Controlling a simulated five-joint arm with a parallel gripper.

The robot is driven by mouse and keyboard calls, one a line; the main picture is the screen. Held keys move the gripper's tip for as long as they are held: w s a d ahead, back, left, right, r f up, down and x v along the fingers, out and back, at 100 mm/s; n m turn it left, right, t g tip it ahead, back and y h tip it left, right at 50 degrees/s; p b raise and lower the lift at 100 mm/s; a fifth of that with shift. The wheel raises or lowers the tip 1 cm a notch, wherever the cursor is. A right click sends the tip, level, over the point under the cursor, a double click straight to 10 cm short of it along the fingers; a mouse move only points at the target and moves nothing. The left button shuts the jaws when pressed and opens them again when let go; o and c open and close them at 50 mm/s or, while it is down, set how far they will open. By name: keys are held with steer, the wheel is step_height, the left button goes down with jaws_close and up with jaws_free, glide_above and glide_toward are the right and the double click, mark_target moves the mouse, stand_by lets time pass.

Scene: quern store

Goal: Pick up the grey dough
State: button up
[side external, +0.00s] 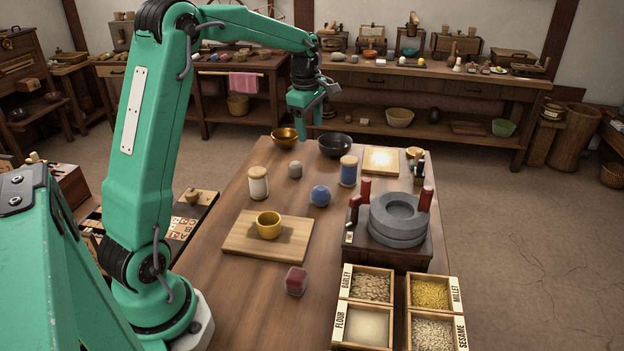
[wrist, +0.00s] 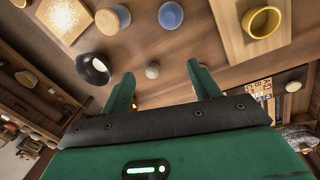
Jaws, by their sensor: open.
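A brass bowl (side external: 285,138) and a black bowl (side external: 334,145) stand at the table's far end. A board (side external: 240,243) bears a yellow cup (side external: 268,226). A stone quern (side external: 398,219) and grain boxes (side external: 390,274) fill the right side.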

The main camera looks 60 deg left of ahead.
mark_target(296, 162)
steer(key=w+a+f+n, duration=0.1)
steer(key=a+f+n, duration=0.2)
steer(key=a+f, duration=0.1)
steer(key=w+a+f+n+g, duration=0.1)
steer(key=a+f+n, duration=0.2)
steer(key=a+f, duration=0.1)
steer(key=a+f+n, duration=0.3)
steer(key=a+f, duration=0.1)
steer(key=shift+w+a+f+h, duration=0.1)
steer(key=shift+w+h, duration=0.2)
steer(key=shift+w, duration=0.1)
steer(key=shift+f, duration=0.15)
steer(key=shift+f, duration=1.2)
steer(key=shift+f, duration=0.1)
steer(key=shift+f, duration=2.5)
steer(key=shift+c, duration=0.3)
steer(key=c, duration=1)
